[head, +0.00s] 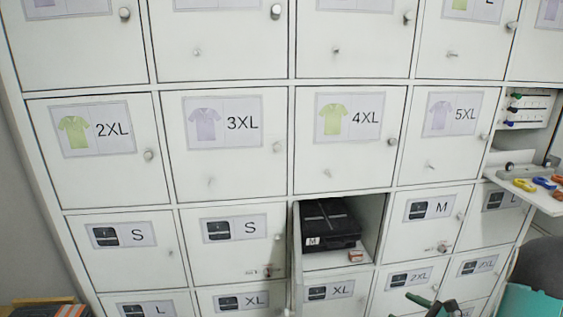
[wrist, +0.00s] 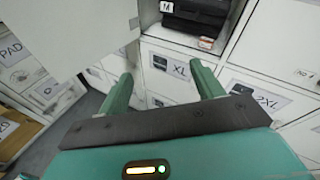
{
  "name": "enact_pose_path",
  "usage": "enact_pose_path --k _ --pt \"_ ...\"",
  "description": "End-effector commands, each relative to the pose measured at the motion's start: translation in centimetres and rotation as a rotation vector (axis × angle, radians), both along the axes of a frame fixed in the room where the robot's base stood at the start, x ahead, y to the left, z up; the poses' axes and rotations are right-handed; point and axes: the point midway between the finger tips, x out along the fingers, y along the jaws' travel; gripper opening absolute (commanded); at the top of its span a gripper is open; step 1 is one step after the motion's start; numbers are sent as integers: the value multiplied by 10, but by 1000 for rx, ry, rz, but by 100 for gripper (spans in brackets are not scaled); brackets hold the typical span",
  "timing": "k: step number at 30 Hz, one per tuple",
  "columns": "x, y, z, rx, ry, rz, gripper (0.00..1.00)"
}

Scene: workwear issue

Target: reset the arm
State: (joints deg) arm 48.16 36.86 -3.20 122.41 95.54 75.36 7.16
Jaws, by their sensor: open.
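My gripper (wrist: 163,86) is open and empty in the wrist view, its two green fingers apart in front of the lockers below an open compartment.
A shelf (head: 540,196) with coloured items juts out at right.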

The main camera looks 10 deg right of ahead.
Motion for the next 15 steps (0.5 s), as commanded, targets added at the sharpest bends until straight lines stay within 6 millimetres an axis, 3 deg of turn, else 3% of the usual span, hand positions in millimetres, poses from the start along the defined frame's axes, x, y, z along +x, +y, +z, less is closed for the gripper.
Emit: enact_pose_path --k 1,6,15 --pt "3 22 18 -55 -7 82 66" --pt "-5 96 62 -255 -11 372 66" --pt "-55 193 116 -675 -56 834 66"
